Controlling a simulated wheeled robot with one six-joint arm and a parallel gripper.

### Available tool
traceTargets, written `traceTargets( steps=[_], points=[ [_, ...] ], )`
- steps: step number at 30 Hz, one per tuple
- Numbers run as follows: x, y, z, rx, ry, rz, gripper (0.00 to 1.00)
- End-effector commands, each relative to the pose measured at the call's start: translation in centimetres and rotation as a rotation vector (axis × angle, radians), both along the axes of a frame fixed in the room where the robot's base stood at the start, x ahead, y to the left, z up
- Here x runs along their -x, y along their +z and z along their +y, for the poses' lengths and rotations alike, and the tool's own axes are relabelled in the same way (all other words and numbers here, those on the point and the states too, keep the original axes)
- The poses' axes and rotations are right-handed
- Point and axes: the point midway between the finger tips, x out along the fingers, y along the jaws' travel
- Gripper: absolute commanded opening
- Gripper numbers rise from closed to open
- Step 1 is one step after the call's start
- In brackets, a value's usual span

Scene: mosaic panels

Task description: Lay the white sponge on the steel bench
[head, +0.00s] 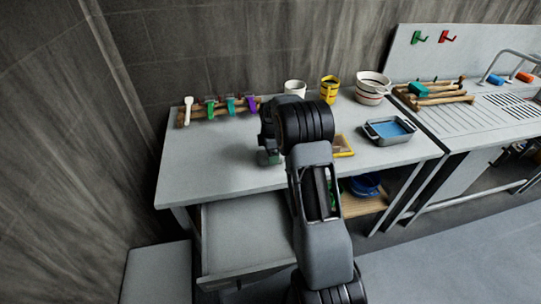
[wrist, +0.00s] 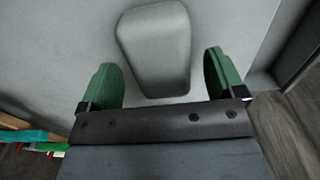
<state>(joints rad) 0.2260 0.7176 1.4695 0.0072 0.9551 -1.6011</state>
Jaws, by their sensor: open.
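The white sponge (wrist: 154,45), a pale grey-white block with rounded corners, lies flat against a grey surface in the wrist view, which appears to be the steel bench (head: 225,150). My gripper (wrist: 162,78) is open, with one green finger on each side of the sponge and a visible gap at both sides. The sponge's near end lies between the fingers, and its far end reaches beyond them. In the head view my gripper (head: 270,157) is low over the front middle of the bench; my arm hides the sponge there.
A rack with coloured clips (head: 215,108), a white cup (head: 295,88), a yellow cup (head: 329,89), stacked bowls (head: 372,88) and a blue-filled tray (head: 389,130) stand on the bench. A yellow item (head: 343,146) lies right of my arm.

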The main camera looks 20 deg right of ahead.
Motion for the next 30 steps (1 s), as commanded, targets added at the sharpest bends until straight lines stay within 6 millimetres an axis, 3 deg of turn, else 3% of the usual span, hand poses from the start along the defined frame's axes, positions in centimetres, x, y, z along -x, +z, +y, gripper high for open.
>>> traceTargets(
  steps=[9, 20, 23, 26, 30],
  points=[
    [-0.1, 6.1, -0.1, 0.001, 0.000, -0.005, 0.88],
    [0.4, 10.5, 0.2, 0.002, -0.020, -0.008, 0.88],
    [1.6, 12.4, 1.3, 0.007, -0.099, -0.032, 0.88],
    [4.3, 15.0, 3.1, 0.006, -0.248, -0.075, 0.88],
    [9.9, 18.0, 6.2, -0.016, -0.525, -0.151, 0.88]
  ],
)
